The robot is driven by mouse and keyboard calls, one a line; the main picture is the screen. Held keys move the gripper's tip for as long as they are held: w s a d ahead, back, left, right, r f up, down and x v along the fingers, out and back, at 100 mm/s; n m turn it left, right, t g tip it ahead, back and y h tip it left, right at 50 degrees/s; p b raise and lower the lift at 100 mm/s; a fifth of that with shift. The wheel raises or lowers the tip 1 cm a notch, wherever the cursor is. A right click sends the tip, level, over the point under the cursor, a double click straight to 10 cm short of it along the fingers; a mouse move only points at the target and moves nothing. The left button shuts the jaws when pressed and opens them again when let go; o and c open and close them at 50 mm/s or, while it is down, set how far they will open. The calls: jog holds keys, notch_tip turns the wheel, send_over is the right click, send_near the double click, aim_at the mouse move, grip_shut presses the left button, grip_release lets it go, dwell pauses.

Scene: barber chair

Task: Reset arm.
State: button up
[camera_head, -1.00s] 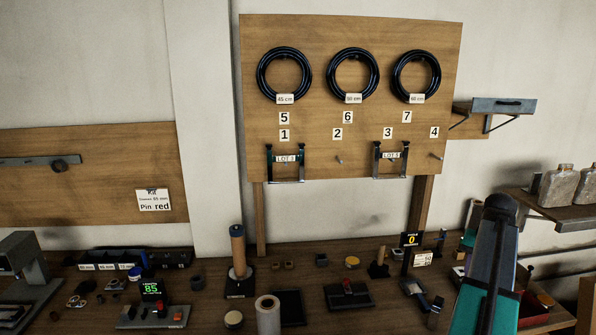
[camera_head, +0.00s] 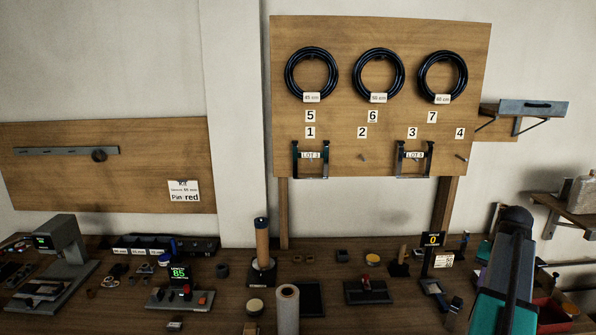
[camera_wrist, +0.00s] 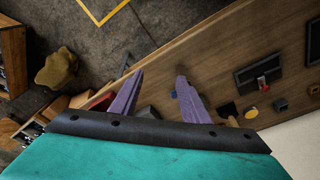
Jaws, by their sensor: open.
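My gripper (camera_wrist: 154,95) shows in the wrist view with its two purple fingers spread apart and nothing between them. It points down past the edge of the wooden workbench (camera_wrist: 205,65), with the floor below. In the head view my dark and teal arm (camera_head: 508,270) stands at the right, over the right end of the bench. The fingers are hidden in the head view.
A pegboard (camera_head: 385,215) with several black hose coils and hooks hangs behind the bench. A grey device (camera_head: 62,250), a display reading 85 (camera_head: 180,272) and small parts crowd the bench. A red bin (camera_head: 553,314) and a wall shelf (camera_head: 570,205) are close to my arm.

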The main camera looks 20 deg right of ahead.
jog(key=w+a+f+n, duration=0.2)
jog(key=w+a+f, duration=0.35)
jog(key=a, duration=0.35)
jog(key=w+a+f+n+y, duration=0.1)
jog(key=w+a+f+n, duration=0.1)
jog(key=w+a+f, duration=0.55)
jog(key=w+a+f+n, duration=0.2)
jog(key=w+a+f, duration=0.15)
jog(key=a, duration=0.65)
jog(key=s+a+f+n, duration=0.15)
jog(key=a+f, duration=0.35)
jog(key=a, duration=0.5)
jog(key=s+a+f+n, duration=0.1)
jog(key=a+f+n, duration=0.3)
jog(key=a, duration=0.6)
jog(key=s+a+f+n, duration=0.1)
jog(key=s+a+f, duration=0.1)
jog(key=a+f, duration=0.6)
jog(key=s+a+f+g+b, duration=0.3)
jog(key=s+f+g+b, duration=0.3)
jog(key=s+f, duration=1.9)
jog(key=f+b, duration=0.1)
jog(key=b, duration=0.3)
jog(key=shift+s+g, duration=0.3)
jog(key=shift+s, duration=0.05)
